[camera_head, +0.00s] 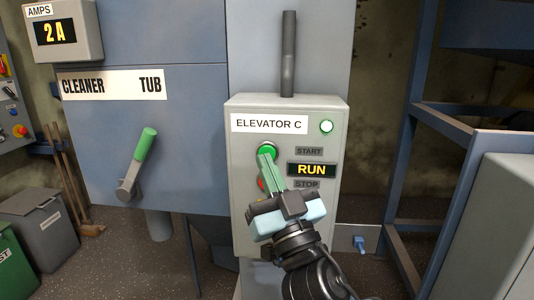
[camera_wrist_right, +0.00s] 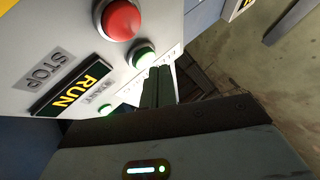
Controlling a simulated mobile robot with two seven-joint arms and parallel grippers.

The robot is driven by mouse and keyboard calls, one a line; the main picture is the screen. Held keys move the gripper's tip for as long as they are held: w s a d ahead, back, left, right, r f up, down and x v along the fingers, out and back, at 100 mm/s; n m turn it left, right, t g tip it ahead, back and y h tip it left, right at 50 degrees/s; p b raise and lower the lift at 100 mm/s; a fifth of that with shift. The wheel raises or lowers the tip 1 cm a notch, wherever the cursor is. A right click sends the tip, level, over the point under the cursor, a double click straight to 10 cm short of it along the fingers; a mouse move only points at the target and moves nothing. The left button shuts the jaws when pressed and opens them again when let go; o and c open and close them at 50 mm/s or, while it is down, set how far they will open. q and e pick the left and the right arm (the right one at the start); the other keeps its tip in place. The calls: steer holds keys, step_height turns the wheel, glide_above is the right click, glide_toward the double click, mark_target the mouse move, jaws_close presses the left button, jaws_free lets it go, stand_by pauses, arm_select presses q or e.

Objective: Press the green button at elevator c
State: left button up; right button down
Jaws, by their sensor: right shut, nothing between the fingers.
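The Elevator C box (camera_head: 240,215) carries a green button (camera_head: 268,149) beside a START label. The green button also shows in the wrist view (camera_wrist_right: 143,56). My right gripper (camera_head: 265,160) is shut and empty, with its green fingertips at the lower edge of the green button. In the wrist view the fingertips (camera_wrist_right: 159,72) are right beside the button; I cannot tell whether they touch it. The display (camera_head: 311,170) reads RUN, and the round lamp (camera_head: 327,126) looks lit pale green. My left gripper is not in view.
A red stop button (camera_wrist_right: 121,18) sits just below the green one, partly hidden by my fingers in the head view. A green-handled lever (camera_head: 145,143) is on the blue cleaner tub at left. A blue frame (camera_head: 405,170) stands at right.

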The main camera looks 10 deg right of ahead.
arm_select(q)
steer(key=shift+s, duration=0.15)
arm_select(e)
steer(key=shift+s, duration=0.1)
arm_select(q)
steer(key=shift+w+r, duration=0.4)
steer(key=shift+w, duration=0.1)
arm_select(e)
steer(key=s, duration=0.1)
steer(key=s+a, duration=0.1)
steer(key=s, duration=0.2)
steer(key=shift+s+a, duration=0.35)
